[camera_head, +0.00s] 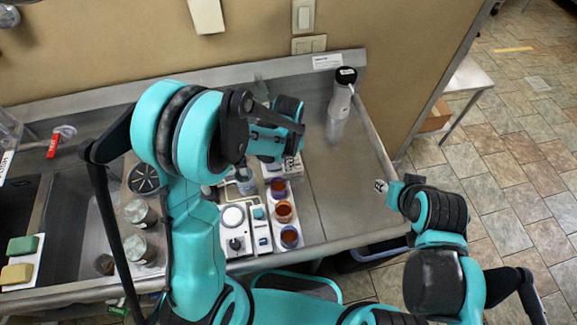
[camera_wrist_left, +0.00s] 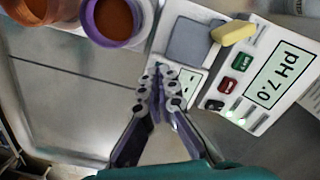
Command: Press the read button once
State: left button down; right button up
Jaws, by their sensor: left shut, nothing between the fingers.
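The pH meter is a white box whose screen (camera_wrist_left: 282,82) reads "pH 7.0" in the left wrist view. Beside the screen are a green button (camera_wrist_left: 242,62), a red button (camera_wrist_left: 228,86) and a black button (camera_wrist_left: 214,104); their lettering is too small to tell which is the read button. My left gripper (camera_wrist_left: 162,84) is shut and empty, its tips beside the meter's button side, apart from the buttons in the picture; contact with the surface below is unclear. In the head view the left gripper (camera_head: 291,163) partly covers the meter. My right gripper (camera_head: 380,186) hangs at the bench's right edge.
Cups of reddish-brown liquid (camera_head: 283,211) stand in a row near the meter; two show in the left wrist view (camera_wrist_left: 114,18).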

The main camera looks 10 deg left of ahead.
pick_arm(q)
jog(key=shift+r, duration=0.1)
jog(key=shift+r+p, duration=2)
jog(key=shift+r, duration=0.9)
